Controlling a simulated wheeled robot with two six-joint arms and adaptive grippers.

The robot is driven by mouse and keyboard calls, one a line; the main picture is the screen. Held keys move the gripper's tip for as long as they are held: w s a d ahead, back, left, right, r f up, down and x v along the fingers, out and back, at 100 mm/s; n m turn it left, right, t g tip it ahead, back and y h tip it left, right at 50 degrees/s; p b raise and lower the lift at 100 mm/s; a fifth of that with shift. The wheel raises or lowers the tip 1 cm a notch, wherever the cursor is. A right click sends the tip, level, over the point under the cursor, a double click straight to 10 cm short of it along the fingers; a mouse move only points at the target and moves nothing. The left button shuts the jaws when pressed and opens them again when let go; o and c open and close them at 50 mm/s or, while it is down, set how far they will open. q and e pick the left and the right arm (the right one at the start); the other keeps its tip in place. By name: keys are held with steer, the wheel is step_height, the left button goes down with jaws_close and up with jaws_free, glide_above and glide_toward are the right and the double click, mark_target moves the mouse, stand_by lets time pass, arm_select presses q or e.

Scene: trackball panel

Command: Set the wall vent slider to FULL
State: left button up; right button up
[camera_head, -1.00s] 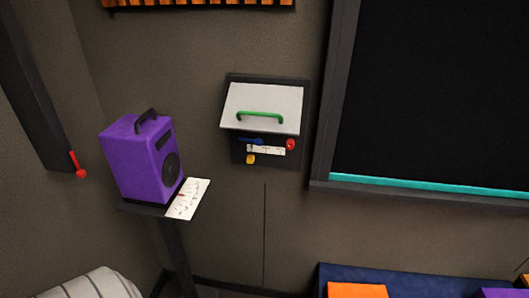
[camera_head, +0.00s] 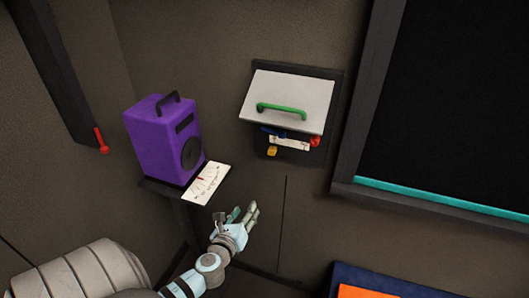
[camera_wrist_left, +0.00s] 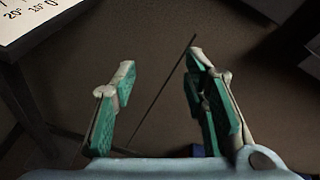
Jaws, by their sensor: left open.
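A wall panel with a tilted pale grey cover (camera_head: 298,92) and a green handle (camera_head: 282,110) is on the wall at upper centre of the head view. Below the cover's lower edge, a blue part, a red knob (camera_head: 315,141), a yellow knob (camera_head: 272,151) and a white label strip (camera_head: 289,143) show partly. I cannot tell which part is the vent slider; the cover may hide some of it. My left gripper (camera_head: 244,211) is below and left of the panel, open and empty, touching nothing. Its spread fingers show in the left wrist view (camera_wrist_left: 160,62). My right gripper is not in view.
A purple speaker-like box (camera_head: 158,141) stands on a dark stand at the left, beside a white scale card (camera_head: 205,184). A red-tipped lever (camera_head: 102,141) hangs at a dark wall post. A dark framed window (camera_head: 450,100) is on the right. The wall below the panel is clear.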

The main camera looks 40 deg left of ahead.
arm_select(q)
steer(key=w+d+r+m+t, duration=0.1)
steer(key=w+r+m+t, duration=0.2)
steer(key=r, duration=0.4)
steer(key=m, duration=0.2)
glide_toward(271, 153)
steer(key=x, duration=0.4)
steer(key=shift+w+a+r, duration=0.2)
steer(key=shift+w+a, duration=0.05)
steer(key=shift+w, duration=0.05)
steer(key=x, duration=0.4)
steer(key=shift+w+f+b, duration=0.3)
steer(key=shift+w, duration=0.35)
steer(key=shift+s+r, duration=0.2)
steer(key=shift+s, duration=0.1)
steer(key=shift+c, duration=0.6)
jaws_close()
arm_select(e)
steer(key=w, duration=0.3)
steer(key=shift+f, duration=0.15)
arm_select(q)
steer(key=shift+w, duration=0.1)
